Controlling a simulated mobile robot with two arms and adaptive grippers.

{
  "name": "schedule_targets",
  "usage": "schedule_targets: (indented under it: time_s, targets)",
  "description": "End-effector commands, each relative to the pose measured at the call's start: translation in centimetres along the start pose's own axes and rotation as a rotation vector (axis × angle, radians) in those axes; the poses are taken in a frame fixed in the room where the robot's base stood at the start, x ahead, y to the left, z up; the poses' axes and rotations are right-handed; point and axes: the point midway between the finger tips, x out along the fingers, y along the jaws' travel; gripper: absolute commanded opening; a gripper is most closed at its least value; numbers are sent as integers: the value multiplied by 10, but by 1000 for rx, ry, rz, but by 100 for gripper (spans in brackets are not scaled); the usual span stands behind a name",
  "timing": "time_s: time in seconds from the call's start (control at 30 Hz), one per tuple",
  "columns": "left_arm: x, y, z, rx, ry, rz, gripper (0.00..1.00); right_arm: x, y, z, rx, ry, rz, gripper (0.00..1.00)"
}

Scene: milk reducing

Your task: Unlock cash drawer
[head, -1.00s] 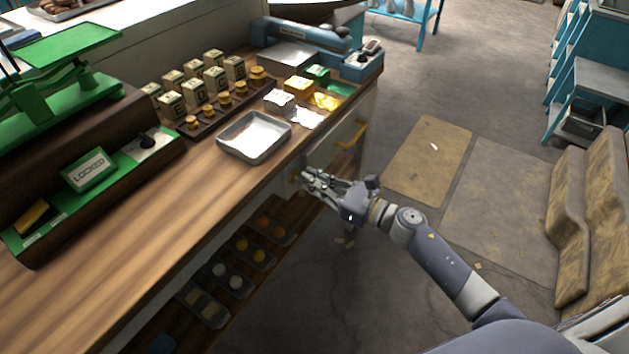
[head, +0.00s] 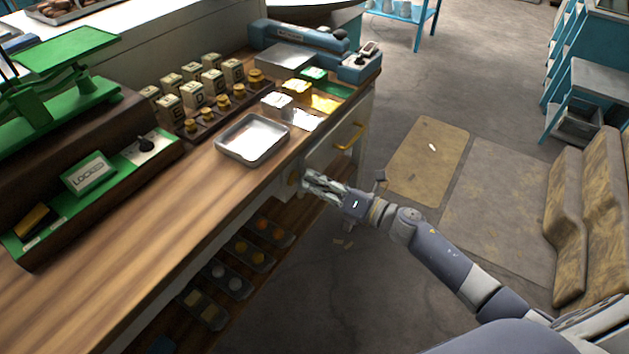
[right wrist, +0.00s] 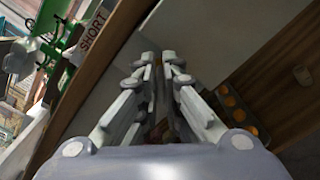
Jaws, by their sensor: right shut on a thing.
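The cash drawer (head: 335,145) is in the front of the wooden counter, a pale panel with a yellow handle (head: 350,137), and looks closed. A small brass-coloured lock knob (head: 293,179) shows on the counter front to the left of the drawer. My right gripper (head: 308,182) is at this knob, its fingers close together and shut on it. In the right wrist view the fingers (right wrist: 162,65) almost meet and largely hide what is between them. A green sign reading LOCKED (head: 89,174) stands on the counter. My left gripper is not in view.
An empty metal tray (head: 253,139) sits on the counter above the gripper. Blocks and brass weights (head: 208,110) stand behind it. Shelves with small trays (head: 228,280) are below the counter.

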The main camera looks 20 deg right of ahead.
Motion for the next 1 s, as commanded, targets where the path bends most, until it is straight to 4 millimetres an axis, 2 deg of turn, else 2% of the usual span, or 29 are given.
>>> schedule_targets:
  time_s: [0.6,1.0]
  targets:
    - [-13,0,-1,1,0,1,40,0,-8,-1,555,-1,-3,0]
    - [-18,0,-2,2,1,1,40,0,-11,-3,752,-1,-2,0]
